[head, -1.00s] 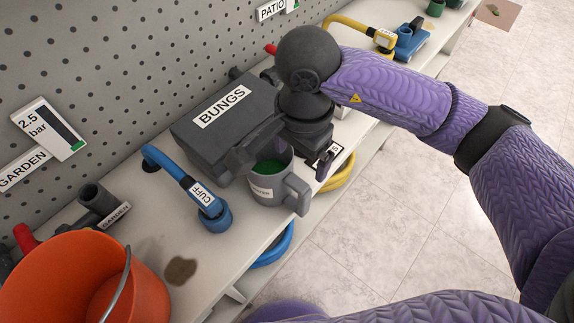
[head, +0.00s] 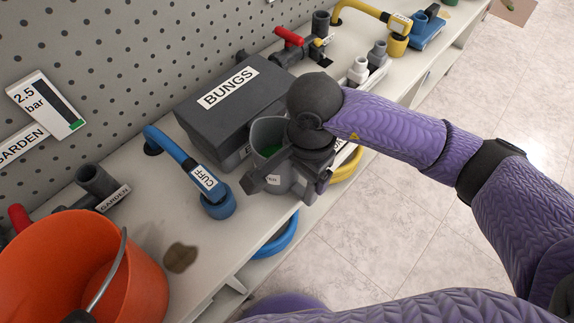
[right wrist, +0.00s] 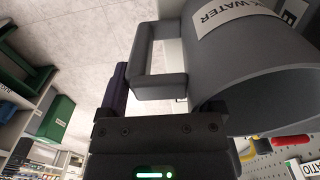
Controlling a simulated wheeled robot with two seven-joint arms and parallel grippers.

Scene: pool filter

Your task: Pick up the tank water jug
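The tank water jug (head: 268,134) is a grey, labelled jug with green liquid inside, standing on the shelf in front of the BUNGS box. My right gripper (head: 290,178) is at the jug, and its dark wrist hides part of it. In the right wrist view the jug's grey body (right wrist: 265,75) fills the upper right, and its square handle (right wrist: 160,82) lies between the two fingers of my gripper (right wrist: 165,92). The fingers stand wide apart on either side of the handle, with a gap visible. My left gripper is not in view.
The dark BUNGS box (head: 235,105) stands close behind the jug. A blue CUFF hose (head: 182,170) is to its left, and an orange bucket (head: 140,275) is at the lower left. Pipe fittings (head: 360,68) stand to the right. The shelf's front edge is near.

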